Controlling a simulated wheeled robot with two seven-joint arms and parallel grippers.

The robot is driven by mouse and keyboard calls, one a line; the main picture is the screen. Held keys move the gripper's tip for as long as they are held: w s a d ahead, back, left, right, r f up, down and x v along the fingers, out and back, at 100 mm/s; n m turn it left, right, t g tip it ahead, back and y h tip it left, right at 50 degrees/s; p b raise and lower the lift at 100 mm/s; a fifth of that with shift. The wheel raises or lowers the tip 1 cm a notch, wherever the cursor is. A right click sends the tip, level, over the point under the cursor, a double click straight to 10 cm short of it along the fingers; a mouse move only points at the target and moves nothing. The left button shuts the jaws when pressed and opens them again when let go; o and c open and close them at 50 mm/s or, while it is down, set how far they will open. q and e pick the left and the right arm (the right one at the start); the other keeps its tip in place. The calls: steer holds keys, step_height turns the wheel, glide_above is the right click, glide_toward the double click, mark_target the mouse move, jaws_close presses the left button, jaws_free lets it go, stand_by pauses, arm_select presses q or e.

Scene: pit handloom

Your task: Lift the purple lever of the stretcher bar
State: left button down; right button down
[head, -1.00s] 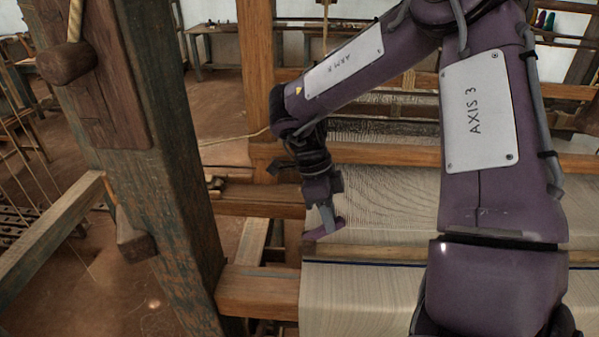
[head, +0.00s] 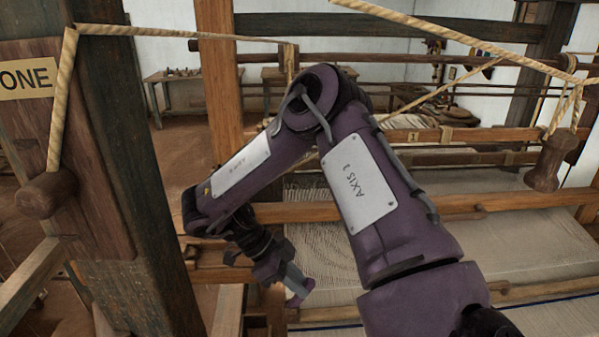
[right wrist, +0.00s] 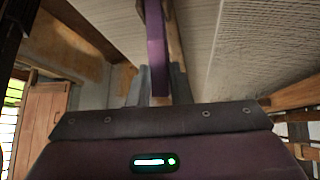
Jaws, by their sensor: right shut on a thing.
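The purple lever (head: 296,299) of the stretcher bar shows as a short piece at the cloth's left edge in the head view. In the right wrist view the lever (right wrist: 157,48) is a long purple strip running up the middle, beneath the cloth. My right gripper (head: 297,284) is shut on the lever. In the right wrist view its two grey fingers (right wrist: 157,90) stand on either side of the lever. The gripper hides part of the lever in the head view. My left gripper is not in view.
The pale woven cloth (head: 400,247) spreads right of the gripper. A thick dark wooden post (head: 140,190) stands at the left, with a wooden peg (head: 45,195) and rope. A rope-hung wooden weight (head: 549,163) hangs at the right.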

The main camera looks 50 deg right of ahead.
steer(key=c, duration=1.3)
jaws_free()
steer(key=shift+d, duration=0.1)
